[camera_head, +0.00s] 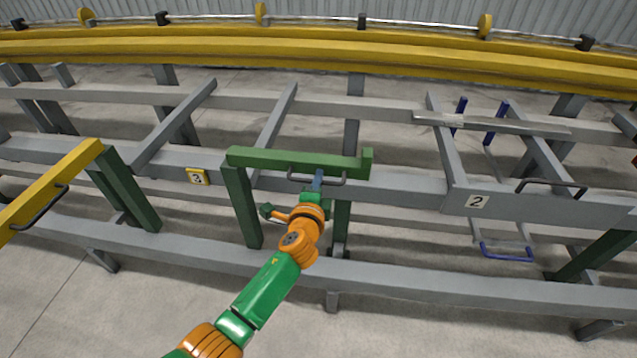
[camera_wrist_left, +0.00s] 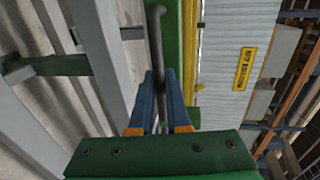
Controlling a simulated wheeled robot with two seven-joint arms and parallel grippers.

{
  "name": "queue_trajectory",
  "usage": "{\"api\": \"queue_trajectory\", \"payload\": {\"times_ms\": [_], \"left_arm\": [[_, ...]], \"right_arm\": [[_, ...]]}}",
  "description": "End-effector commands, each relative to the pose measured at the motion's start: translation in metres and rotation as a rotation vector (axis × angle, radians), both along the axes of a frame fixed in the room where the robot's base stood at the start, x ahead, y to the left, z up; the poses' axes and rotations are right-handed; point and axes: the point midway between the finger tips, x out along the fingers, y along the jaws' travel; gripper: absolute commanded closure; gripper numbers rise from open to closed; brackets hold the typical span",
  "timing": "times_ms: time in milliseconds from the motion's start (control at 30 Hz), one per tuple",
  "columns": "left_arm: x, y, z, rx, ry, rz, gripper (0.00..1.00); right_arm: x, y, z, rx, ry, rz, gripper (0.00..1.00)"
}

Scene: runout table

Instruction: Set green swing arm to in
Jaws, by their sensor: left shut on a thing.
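The green swing arm (camera_head: 280,160) is a green beam on a green post, in the middle of the head view. It lies roughly along the grey rail, with a short upright block at its right end. A dark bar handle (camera_head: 335,181) is fixed on its near side. My left gripper (camera_head: 318,182) is at this handle, shut on it. In the left wrist view the two blue fingers (camera_wrist_left: 161,100) stand on either side of the dark handle (camera_wrist_left: 157,45), with the green beam (camera_wrist_left: 172,60) close behind. My right gripper is in neither view.
A yellow swing arm (camera_head: 60,180) with its own handle is at the left. A thick yellow beam (camera_head: 300,50) spans the back. Bare floor lies in front.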

Motion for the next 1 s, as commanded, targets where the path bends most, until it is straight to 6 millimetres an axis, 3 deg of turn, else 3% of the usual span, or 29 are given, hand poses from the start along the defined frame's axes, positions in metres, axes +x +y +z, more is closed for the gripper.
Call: {"api": "queue_trajectory", "payload": {"times_ms": [67, 100, 200, 567, 800, 1000], "left_arm": [[0.0, 0.001, -0.001, 0.002, 0.003, 0.003, 1.0], [0.0, 0.001, -0.001, 0.002, 0.003, 0.003, 0.83], [0.0, 0.001, -0.001, 0.002, 0.002, 0.003, 0.56], [-0.004, 0.001, 0.002, 0.0, 0.0, 0.001, 0.56], [-0.042, 0.006, 0.012, -0.001, 0.002, 0.001, 0.56], [-0.067, 0.009, 0.015, 0.001, 0.001, 0.002, 0.56]], "right_arm": [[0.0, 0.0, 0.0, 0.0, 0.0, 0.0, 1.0], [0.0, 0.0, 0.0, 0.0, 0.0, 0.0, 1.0], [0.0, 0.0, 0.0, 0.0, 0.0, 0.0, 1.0], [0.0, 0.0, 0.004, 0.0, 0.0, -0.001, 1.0], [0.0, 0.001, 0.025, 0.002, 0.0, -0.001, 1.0], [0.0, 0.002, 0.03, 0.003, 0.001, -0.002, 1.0]]}}
